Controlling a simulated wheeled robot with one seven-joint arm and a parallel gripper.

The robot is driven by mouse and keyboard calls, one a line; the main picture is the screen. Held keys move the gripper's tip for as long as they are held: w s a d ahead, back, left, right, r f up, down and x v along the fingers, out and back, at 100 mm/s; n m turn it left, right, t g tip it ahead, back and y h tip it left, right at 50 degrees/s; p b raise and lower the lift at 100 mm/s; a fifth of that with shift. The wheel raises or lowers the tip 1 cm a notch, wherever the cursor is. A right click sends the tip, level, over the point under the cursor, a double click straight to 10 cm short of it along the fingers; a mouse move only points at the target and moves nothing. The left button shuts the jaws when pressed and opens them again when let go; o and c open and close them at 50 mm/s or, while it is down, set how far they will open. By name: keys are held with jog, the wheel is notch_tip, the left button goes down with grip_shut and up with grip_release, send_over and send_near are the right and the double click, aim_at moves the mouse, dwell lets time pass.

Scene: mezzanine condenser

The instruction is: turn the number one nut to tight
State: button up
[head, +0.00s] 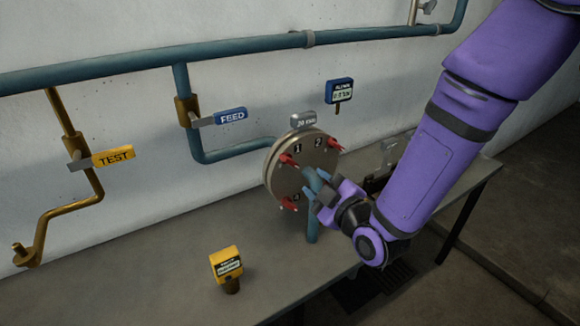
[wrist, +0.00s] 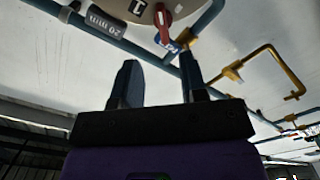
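The number one nut (head: 288,160) is red and sits on the upper left of a round metal flange, beside the printed 1. In the wrist view, a red nut (wrist: 162,26) by the printed 1 shows just beyond and between my fingertips. My gripper (head: 318,188) is in front of the flange's lower right in the head view. In the wrist view my gripper (wrist: 158,64) is open, with a clear gap between its two fingers and nothing held. It appears apart from the nut. The fingers hide part of the flange face in the head view.
The flange (head: 272,180) carries other red nuts and a 20 mm tag (head: 303,121). Blue pipe (head: 215,157) runs behind to its left, with a FEED valve (head: 231,117). A TEST valve (head: 113,156) is further left. A yellow gauge (head: 226,263) stands on the bench (head: 130,290).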

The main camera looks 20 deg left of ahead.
aim_at(293, 165)
jog(key=x, duration=1)
jog(key=shift+w+a, duration=0.1)
jog(key=shift+a, duration=0.35)
grip_shut()
